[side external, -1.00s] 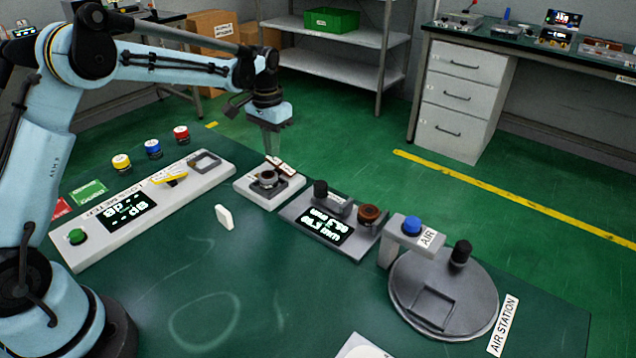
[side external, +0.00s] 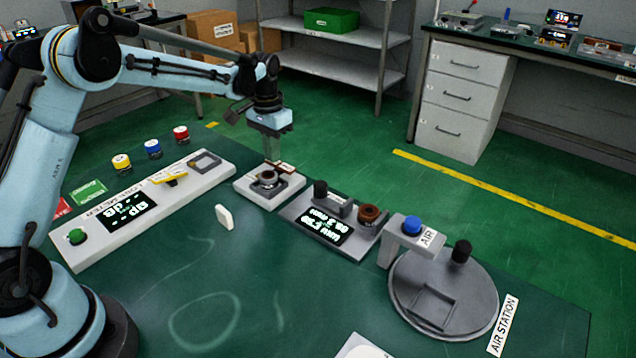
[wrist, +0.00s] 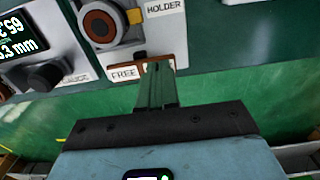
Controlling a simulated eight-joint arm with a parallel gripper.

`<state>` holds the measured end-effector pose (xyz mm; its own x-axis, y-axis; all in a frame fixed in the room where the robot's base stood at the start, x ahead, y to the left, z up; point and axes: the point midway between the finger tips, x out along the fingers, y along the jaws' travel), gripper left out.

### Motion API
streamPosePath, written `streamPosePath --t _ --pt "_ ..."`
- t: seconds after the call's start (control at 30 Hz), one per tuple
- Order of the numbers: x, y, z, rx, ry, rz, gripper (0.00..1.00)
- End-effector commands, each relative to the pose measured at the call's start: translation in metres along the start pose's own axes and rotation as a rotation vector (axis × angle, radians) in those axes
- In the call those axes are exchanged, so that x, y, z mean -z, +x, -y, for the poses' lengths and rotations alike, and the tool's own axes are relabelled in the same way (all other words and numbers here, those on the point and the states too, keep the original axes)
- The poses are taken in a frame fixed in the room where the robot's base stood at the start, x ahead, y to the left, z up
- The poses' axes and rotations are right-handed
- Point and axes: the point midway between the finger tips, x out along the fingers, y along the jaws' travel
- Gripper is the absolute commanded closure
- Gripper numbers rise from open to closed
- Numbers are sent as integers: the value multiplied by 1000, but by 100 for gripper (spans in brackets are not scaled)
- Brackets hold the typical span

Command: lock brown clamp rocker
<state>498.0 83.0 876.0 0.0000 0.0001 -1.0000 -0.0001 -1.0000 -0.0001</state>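The brown clamp rocker (side external: 286,168) sits at the back edge of a light grey holder block (side external: 248,190) in the side view. In the wrist view the rocker (wrist: 141,69) shows a white label reading FREE on its left part. My gripper (side external: 268,158) points down at the rocker's left end in the side view. In the wrist view its fingers (wrist: 158,68) are together, with nothing seen between them, and cover the rocker's right part. Whether the tips touch the rocker is hard to tell. The dark round holder ring (side external: 267,179) is beside the rocker.
A gauge unit (side external: 322,220) with a lit display stands right of the holder. A long meter console (side external: 140,215) lies to the left. The air station (side external: 445,290) is at the right.

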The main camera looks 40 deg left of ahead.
Motion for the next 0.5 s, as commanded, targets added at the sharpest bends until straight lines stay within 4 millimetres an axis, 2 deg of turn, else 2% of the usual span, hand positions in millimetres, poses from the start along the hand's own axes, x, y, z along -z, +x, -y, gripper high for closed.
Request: streamPosePath --t 0.27,0.5 --pt "0 0 -1 -1 1 0 100" --pt "0 -17 0 0 1 0 100"
